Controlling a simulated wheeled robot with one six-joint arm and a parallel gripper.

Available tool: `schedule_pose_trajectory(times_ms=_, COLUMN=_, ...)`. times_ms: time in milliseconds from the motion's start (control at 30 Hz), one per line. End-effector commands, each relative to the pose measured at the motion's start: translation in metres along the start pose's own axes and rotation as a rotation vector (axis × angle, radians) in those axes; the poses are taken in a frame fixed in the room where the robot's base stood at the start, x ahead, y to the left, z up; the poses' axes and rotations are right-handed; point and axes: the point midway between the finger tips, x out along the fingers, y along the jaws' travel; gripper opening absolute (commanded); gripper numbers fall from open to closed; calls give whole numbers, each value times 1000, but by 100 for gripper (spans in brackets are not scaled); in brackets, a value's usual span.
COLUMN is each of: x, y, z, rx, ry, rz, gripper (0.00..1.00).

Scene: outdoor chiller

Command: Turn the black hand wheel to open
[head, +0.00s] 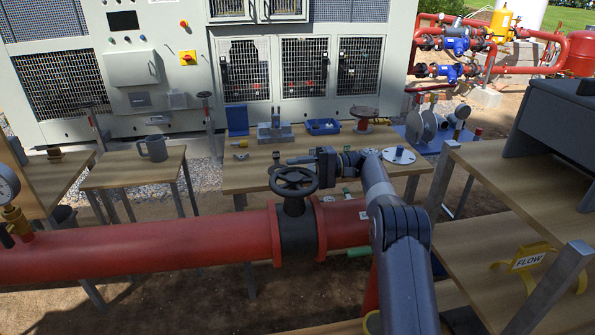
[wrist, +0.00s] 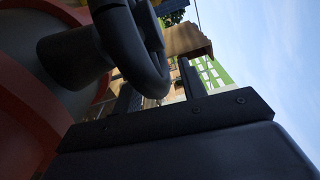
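The black hand wheel (head: 294,181) sits on top of a black valve body (head: 297,228) in the red pipe. Its thick rim fills the upper left of the wrist view (wrist: 151,55), with the hub and stem beside it. My gripper (head: 297,161) is at the far side of the wheel, coming in from the right, close to the rim. In the wrist view its two dark fingers (wrist: 157,84) stand apart, with the rim in front of and between them. I cannot tell whether they touch the rim. The fingertips are partly hidden by the wheel.
The red pipe (head: 140,246) crosses the front. A wooden table (head: 250,172) with small parts and a red spool (head: 364,117) stands behind the wheel. A side table holds a grey mug (head: 152,148). Wooden shelving (head: 500,180) stands close on the right.

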Motion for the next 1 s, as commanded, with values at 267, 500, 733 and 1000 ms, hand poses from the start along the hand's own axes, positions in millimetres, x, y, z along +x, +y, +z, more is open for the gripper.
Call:
schedule_pose_trajectory(times_ms=267, x=-17, y=2, z=-1, rx=-1, ry=2, rz=-1, gripper=40)
schedule_pose_trajectory(times_ms=500, x=-50, y=2, z=-1, rx=-2, ry=2, rz=0, gripper=40)
schedule_pose_trajectory(times_ms=733, x=-68, y=-3, z=0, rx=1, ry=1, rz=-1, gripper=40)
schedule_pose_trajectory(times_ms=1000, x=-75, y=0, z=0, rx=0, ry=0, rz=0, gripper=40)
